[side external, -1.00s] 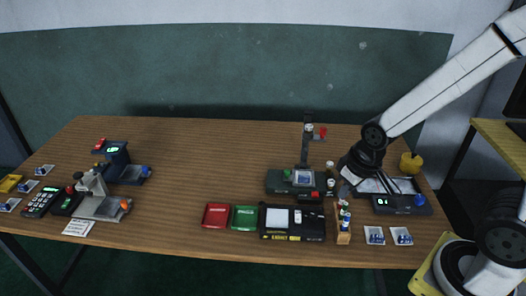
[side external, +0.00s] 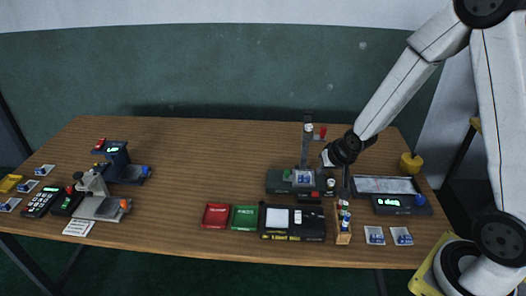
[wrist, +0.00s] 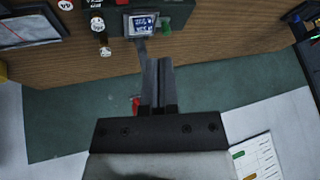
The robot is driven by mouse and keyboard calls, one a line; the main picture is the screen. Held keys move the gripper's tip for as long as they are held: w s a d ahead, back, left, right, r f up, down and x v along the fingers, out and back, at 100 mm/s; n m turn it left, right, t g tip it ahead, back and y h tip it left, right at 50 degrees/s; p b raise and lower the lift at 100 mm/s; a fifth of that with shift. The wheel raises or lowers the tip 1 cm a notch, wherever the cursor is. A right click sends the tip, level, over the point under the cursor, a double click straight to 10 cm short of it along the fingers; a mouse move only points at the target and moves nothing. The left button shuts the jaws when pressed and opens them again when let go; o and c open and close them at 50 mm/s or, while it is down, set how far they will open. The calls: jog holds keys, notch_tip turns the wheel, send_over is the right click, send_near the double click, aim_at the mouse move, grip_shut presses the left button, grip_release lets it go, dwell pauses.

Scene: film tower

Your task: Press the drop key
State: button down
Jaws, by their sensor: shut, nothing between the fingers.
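A dark film tower (side external: 305,150) stands at the centre right of the table, with a green key (side external: 287,175) on the left of its base and a red part (side external: 320,132) on its column. A small blue-and-white film picture (side external: 303,177) sits on its front. The wrist view shows this picture (wrist: 142,24) and the green key (wrist: 165,27) near the top edge. No key label is readable. My gripper (side external: 345,192) is shut and empty, pointing down just right of the tower. In the wrist view, the shut fingers (wrist: 156,62) are apart from the green key.
A wooden vial rack (side external: 343,238) stands close in front of my gripper. A tray (side external: 385,185) and a box with a lit display (side external: 400,204) lie to the right. Red (side external: 216,215) and green (side external: 244,217) trays lie left. The table's middle back is clear.

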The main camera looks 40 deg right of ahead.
aim_at(312, 191)
jog(key=w+d+f+m+t, duration=0.2)
jog(key=w+d+f+m, duration=0.3)
jog(key=d+f, duration=0.1)
jog(key=shift+w+d+f+t, duration=0.2)
jog(key=shift+w+d+t, duration=0.2)
jog(key=shift+d, duration=0.1)
jog(key=shift+f, duration=0.1)
jog(key=shift+f, duration=4.3)
jog(key=shift+f, duration=0.2)
jog(key=shift+f, duration=0.25)
jog(key=shift+f, duration=0.4)
jog(key=shift+r, duration=0.85)
dwell(0.4)
